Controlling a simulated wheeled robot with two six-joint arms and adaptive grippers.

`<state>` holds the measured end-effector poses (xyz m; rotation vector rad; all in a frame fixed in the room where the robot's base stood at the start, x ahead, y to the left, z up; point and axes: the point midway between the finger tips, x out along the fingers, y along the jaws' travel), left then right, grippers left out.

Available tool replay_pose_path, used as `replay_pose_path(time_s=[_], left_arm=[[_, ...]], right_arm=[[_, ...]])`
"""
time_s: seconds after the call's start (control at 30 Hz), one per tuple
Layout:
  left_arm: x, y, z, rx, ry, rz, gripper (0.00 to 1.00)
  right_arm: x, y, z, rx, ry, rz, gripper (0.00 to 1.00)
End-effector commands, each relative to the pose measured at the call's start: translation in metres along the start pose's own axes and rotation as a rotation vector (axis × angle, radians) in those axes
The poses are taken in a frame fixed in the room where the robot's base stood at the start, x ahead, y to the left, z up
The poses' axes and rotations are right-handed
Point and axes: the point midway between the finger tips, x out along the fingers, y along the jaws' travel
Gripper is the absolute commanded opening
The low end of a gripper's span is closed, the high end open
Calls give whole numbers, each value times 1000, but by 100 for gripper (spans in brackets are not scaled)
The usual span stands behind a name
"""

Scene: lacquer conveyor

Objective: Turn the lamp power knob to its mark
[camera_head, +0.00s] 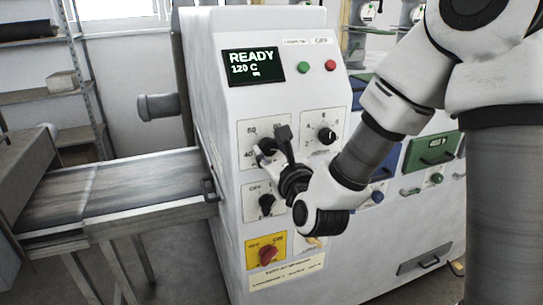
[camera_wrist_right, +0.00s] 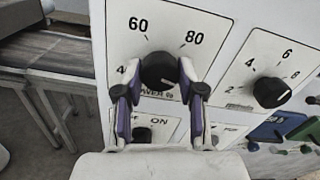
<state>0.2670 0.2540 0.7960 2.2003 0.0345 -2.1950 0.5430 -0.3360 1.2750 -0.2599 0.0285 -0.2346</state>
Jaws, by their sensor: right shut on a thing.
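The lamp power knob (camera_head: 266,147) is a black dial on a white plate on the front of the white machine. My right gripper (camera_head: 271,146) is shut on this knob, with one finger on each side; the fingers also show in the right wrist view (camera_wrist_right: 159,75). I cannot make out the knob's pointer or which printed value is the mark. My left gripper is not in view.
A second black dial (camera_head: 326,135) is to the right of the held knob. An OFF/ON knob (camera_head: 266,204) and a red switch (camera_head: 268,254) are below. The display (camera_head: 254,66) reads READY 120 C. A conveyor (camera_head: 110,187) runs off to the left.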

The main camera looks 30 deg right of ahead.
Motion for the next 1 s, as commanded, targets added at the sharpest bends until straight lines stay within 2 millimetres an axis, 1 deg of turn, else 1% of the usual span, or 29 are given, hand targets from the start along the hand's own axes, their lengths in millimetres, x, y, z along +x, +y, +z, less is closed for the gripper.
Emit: replay_pose_path(time_s=[0.03, 0.5, 0.8, 1.0], left_arm=[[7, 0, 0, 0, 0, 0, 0], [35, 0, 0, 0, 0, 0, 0], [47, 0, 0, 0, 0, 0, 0], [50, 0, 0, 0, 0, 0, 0]], right_arm=[[0, 0, -3, -38, -2, -2, 4], [0, -1, -2, -484, -3, -3, 4], [1, -1, 0, -769, -2, -3, 4], [1, -2, 2, -958, -2, -5, 4]])
